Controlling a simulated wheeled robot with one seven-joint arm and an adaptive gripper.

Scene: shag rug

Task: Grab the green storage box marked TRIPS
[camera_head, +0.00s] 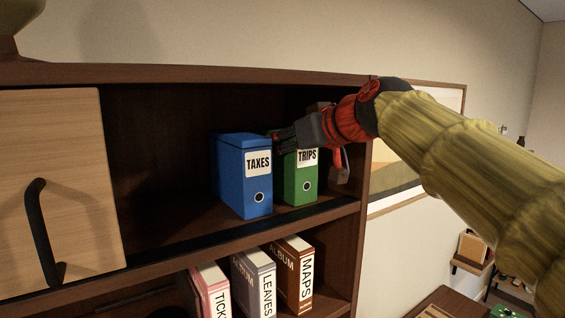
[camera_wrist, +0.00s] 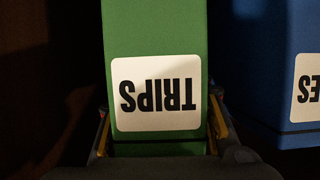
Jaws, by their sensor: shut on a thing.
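The green storage box (camera_head: 300,184) marked TRIPS stands upright on the upper open shelf, to the right of a blue box. My gripper (camera_head: 291,139) reaches in from the right at the upper part of the green box and covers some of its top. In the wrist view the green box (camera_wrist: 153,32) fills the middle, its TRIPS label upside down. My gripper's fingers (camera_wrist: 160,132) lie on both sides of the box near the label, shut on it. The box's back and far side are hidden.
The blue TAXES box (camera_head: 243,178) stands close on the left, with a narrow gap. The shelf's right side panel (camera_head: 365,160) is near my gripper. A wooden door (camera_head: 62,185) closes the left part. Albums (camera_head: 295,272) stand on the shelf below. The shelf left of the blue box is empty.

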